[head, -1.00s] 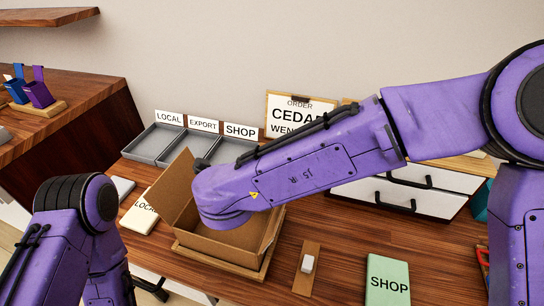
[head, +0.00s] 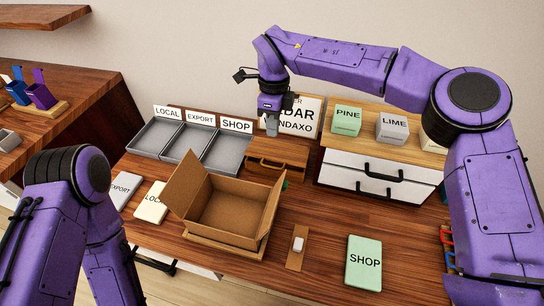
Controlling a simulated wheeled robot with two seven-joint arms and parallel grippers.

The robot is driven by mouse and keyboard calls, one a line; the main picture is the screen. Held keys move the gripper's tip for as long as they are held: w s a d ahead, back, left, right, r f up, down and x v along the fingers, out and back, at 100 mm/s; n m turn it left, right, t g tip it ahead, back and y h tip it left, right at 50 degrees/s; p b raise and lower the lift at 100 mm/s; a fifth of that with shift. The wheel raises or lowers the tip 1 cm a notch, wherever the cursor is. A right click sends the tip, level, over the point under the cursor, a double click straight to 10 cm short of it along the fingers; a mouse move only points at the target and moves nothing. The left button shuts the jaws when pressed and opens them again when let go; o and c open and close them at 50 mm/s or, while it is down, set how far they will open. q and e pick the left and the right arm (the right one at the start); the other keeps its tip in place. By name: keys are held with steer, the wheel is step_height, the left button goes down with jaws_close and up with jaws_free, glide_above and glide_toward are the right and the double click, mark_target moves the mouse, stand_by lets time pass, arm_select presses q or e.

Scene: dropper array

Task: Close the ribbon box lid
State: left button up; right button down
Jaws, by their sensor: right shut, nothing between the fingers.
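A brown cardboard box (head: 228,212) stands open on the wooden table, left of centre in the head view. Its left flap (head: 183,182) and right flap (head: 270,206) stand up, tilted outward, and its inside looks empty. No label marks it as the ribbon box. My right gripper (head: 271,128) is shut and empty, pointing down behind the box and in front of the order sign. A small wooden box with a handle (head: 278,156) is below it. My left arm is at the lower left; its gripper is out of view.
Grey trays (head: 188,143) labelled LOCAL, EXPORT and SHOP are behind the cardboard box. A white drawer unit (head: 375,175) stands at the back right, with PINE (head: 347,122) and LIME (head: 392,128) boxes on top. A green SHOP card (head: 364,262) and a small white-topped wooden strip (head: 297,247) lie in front.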

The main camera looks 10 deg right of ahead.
mark_target(272, 167)
steer(key=f+p, duration=0.1)
steer(key=f, duration=0.3)
steer(key=f+p, duration=0.1)
steer(key=f, duration=0.3)
steer(key=f+p, duration=0.1)
steer(key=f, duration=0.3)
steer(key=shift+s+f, duration=0.15)
steer(key=shift+s, duration=0.2)
arm_select(q)
step_height(272, 167, up, 4)
steer(key=shift+d+f, duration=0.1)
steer(key=shift+f, duration=0.1)
